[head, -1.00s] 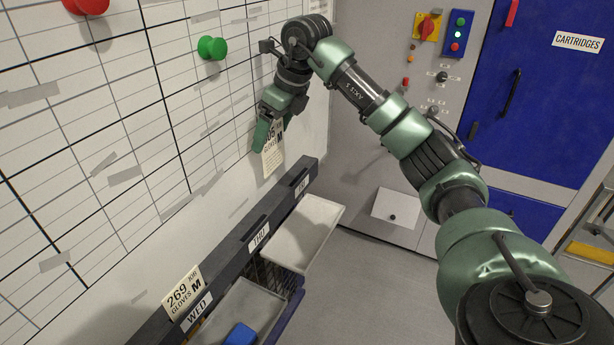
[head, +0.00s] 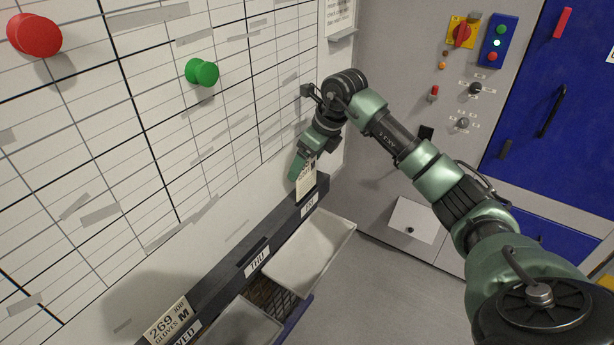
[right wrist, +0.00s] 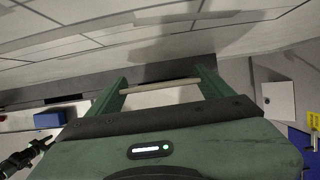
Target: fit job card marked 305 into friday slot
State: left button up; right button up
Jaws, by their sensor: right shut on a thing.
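My right gripper (head: 304,172) is shut on a cream job card (head: 307,184), just above the FRI label (head: 309,205) on the dark rail (head: 228,270). The card's lower edge is at or very near the rail's top; I cannot tell whether it is inside the slot. Its print is mostly covered by the fingers and too small to read. In the right wrist view the card shows edge-on as a thin pale strip (right wrist: 160,87) between the two green fingers.
A card marked 269 (head: 168,322) stands at the WED label (head: 186,334). The THU label (head: 257,262) has no card above it. A white gridded board (head: 110,130) with red and green knobs rises behind the rail. Pale trays (head: 312,250) hang in front.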

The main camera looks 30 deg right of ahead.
aim_at(307, 180)
notch_tip(307, 180, down, 2)
jog(key=shift+a, duration=0.1)
jog(key=shift+f, duration=0.25)
notch_tip(307, 180, down, 3)
jog(key=shift+f+p, duration=0.1)
jog(key=shift+p, duration=0.65)
jog(key=shift+f, duration=0.25)
pick_arm(q)
jog(key=shift+w+d+r, duration=0.25)
jog(key=shift+d+r, duration=0.05)
jog(key=shift+r, duration=0.15)
jog(key=shift+w+d+r, duration=0.2)
jog(key=shift+d+r, duration=0.05)
jog(key=shift+r, duration=0.2)
pick_arm(e)
jog(key=shift+f+b, duration=0.2)
jog(key=shift+b, duration=0.1)
pick_arm(q)
jog(key=shift+f, duration=0.15)
pick_arm(e)
jog(key=o, duration=1.3)
jog(key=shift+r, duration=0.15)
